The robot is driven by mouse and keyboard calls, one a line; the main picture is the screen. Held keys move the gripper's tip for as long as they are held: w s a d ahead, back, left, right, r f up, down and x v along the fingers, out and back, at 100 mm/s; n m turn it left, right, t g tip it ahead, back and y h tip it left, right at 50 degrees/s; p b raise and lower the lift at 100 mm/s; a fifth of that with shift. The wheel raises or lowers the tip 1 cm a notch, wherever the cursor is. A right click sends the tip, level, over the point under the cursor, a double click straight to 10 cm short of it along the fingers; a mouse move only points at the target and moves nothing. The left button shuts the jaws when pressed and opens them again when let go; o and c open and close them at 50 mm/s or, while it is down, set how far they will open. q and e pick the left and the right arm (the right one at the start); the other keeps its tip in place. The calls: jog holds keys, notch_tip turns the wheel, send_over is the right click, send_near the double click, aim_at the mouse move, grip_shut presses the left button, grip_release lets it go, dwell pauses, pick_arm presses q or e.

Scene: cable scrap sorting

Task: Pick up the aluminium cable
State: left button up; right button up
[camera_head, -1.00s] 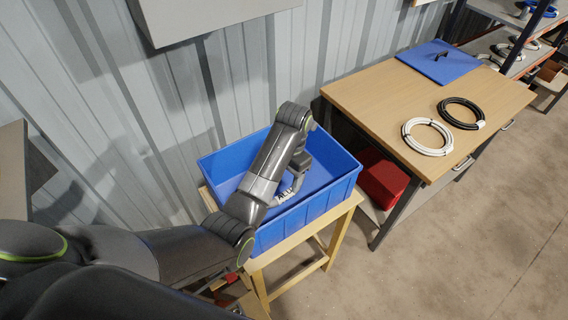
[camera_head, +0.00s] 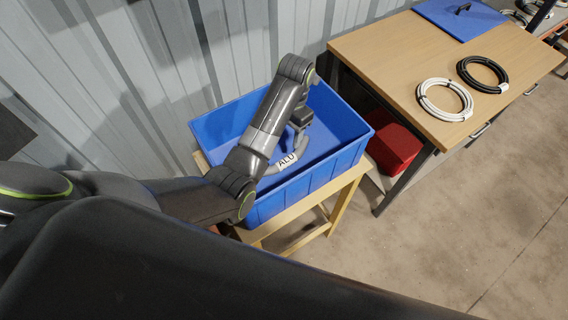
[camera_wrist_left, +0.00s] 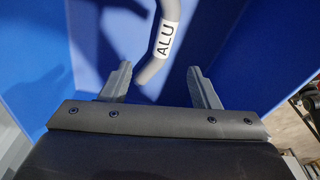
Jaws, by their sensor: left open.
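The aluminium cable is a grey cable (camera_wrist_left: 152,70) with a white ALU label (camera_wrist_left: 166,40). It is in the blue bin (camera_head: 330,173), and its label (camera_head: 287,161) also shows in the head view. My left gripper (camera_wrist_left: 159,68) is open, and its two fingers stand on either side of the lower end of the visible cable in the left wrist view. I cannot tell whether they touch it. In the head view my left arm reaches over the bin and hides part of the cable and the fingertips. My right gripper is not in view.
The bin stands on a wooden stand (camera_head: 338,211) against a corrugated wall. To the right, a wooden table (camera_head: 385,65) holds a white cable coil (camera_head: 424,101), a black cable coil (camera_head: 466,74) and a blue board (camera_head: 480,20). A red box (camera_head: 394,150) sits under it.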

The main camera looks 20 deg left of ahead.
aim_at(286, 159)
pick_arm(q)
jog(key=f, duration=0.5)
jog(key=shift+s+a+f, duration=0.1)
jog(key=shift+s+f, duration=0.25)
jog(key=shift+s, duration=0.05)
jog(key=f, duration=0.1)
jog(key=f+p, duration=0.1)
jog(key=f, duration=0.2)
jog(key=shift+s+d+f, duration=0.15)
jog(key=shift+d, duration=0.15)
jog(key=shift+f, duration=0.7)
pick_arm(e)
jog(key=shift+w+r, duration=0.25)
pick_arm(q)
jog(key=shift+c, duration=0.3)
jog(key=shift+r, duration=0.1)
grip_shut()
